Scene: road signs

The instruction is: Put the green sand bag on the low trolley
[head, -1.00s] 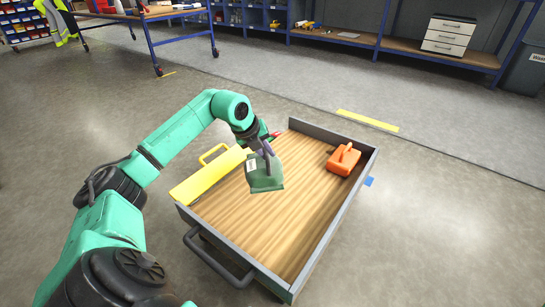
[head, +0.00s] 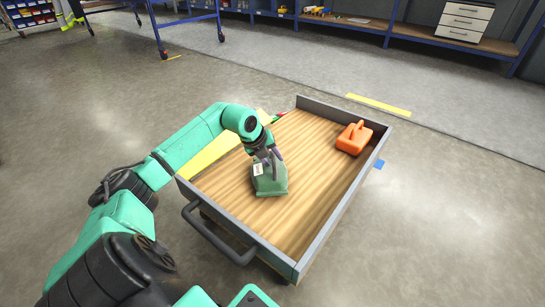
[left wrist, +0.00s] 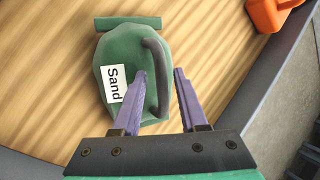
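The green sand bag (head: 270,181), with a white label reading "Sand", stands on the wooden deck of the low trolley (head: 315,142), left of its middle. In the left wrist view the bag (left wrist: 118,58) shows from above with its dark handle. My left gripper (head: 268,161) is right over the bag. In the left wrist view its purple fingers (left wrist: 160,74) are apart, one on each side of the handle, with a clear gap on the right. My right gripper is not in view.
An orange block-like object with a handle (head: 354,138) sits at the trolley's far right corner. A yellow board (head: 213,154) lies along its left side, partly behind my arm. The trolley has grey raised edges and a dark push handle (head: 215,238). The deck right of the bag is clear.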

